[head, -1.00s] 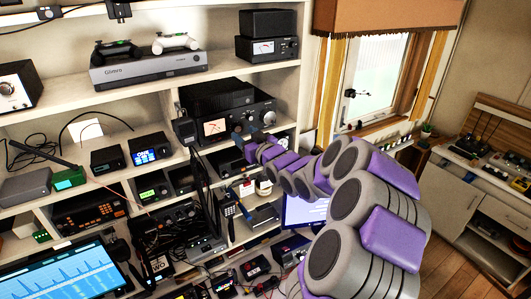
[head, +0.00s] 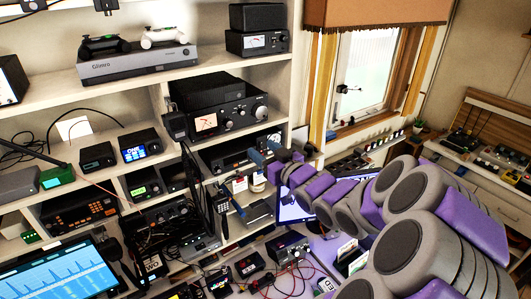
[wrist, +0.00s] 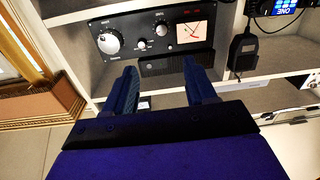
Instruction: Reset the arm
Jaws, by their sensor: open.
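My purple and grey arm reaches in from the lower right of the head view, ending in my gripper (head: 266,152) in front of the shelves. The dark blue fingers also show in the wrist view (wrist: 159,72). They are spread apart, with nothing held between them. Behind them is a black radio (wrist: 150,38) with a lit meter and a large knob; the same radio (head: 232,116) sits on a middle shelf in the head view. The wrist view is turned over compared with the head view.
White shelves (head: 140,88) hold several radios and a grey console (head: 150,62). Below are a lit monitor (head: 55,275) and small devices with cables. A window (head: 360,75) and a side cabinet (head: 490,165) stand to the right.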

